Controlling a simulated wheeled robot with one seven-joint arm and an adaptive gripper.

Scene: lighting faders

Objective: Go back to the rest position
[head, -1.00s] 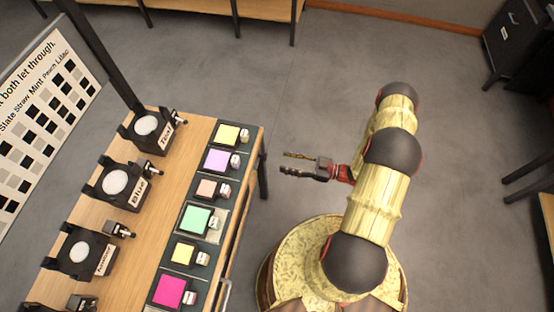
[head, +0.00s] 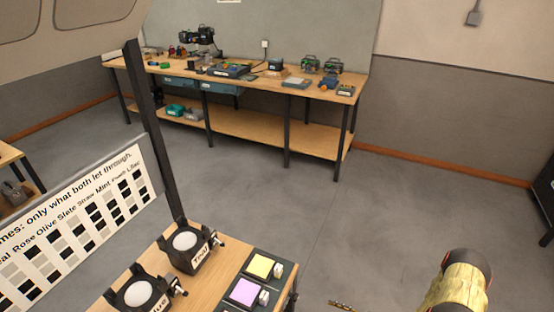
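One finger of my gripper (head: 342,306) shows at the bottom edge of the head view, right of the wooden table. The rest of the gripper is cut off below the frame. A second before, its two fingers were apart with nothing between them, and I see nothing held now. A pale yellow part of my arm with a dark joint rises at the bottom right. The gripper is over the floor, clear of the table.
The near table (head: 226,277) holds lamp units, one labelled Teal (head: 190,247), and a yellow swatch (head: 261,266) and a lilac swatch (head: 246,291). A chart board (head: 85,225) and a dark post stand left. A cluttered workbench (head: 265,125) is at the back. Open floor (head: 400,215) lies between.

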